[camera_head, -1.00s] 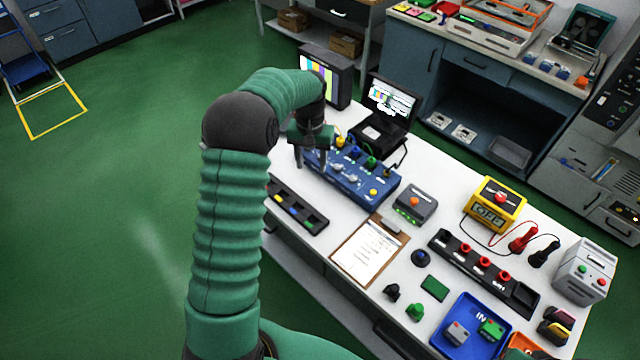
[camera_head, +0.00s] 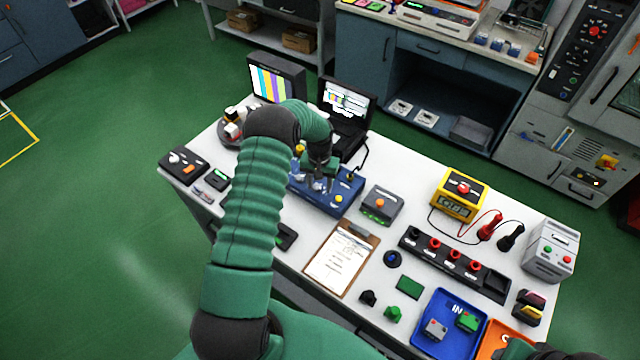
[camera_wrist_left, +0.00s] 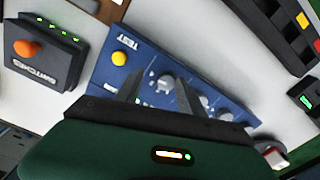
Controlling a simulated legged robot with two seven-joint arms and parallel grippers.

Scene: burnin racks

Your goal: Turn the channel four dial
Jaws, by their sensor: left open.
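The blue test box (camera_head: 345,197) with dials and a yellow button lies on the white bench in the head view, partly hidden by my left arm. In the left wrist view, the box (camera_wrist_left: 105,85) shows its yellow button (camera_wrist_left: 119,58) and a row of silver dials. My left gripper (camera_head: 319,186) is over the middle of the box, open. In the wrist view, the dial nearest the yellow button (camera_wrist_left: 163,82) appears between the fingertips of my gripper (camera_wrist_left: 160,80). Contact cannot be told, and I cannot read the channel numbers.
A grey box with an orange knob (camera_head: 380,203) stands just right of the blue box. A clipboard (camera_head: 341,259) lies in front. A laptop (camera_head: 345,105) and colour-bar monitor (camera_head: 276,80) stand behind. A yellow meter (camera_head: 459,194) and socket strip (camera_head: 454,263) lie further right.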

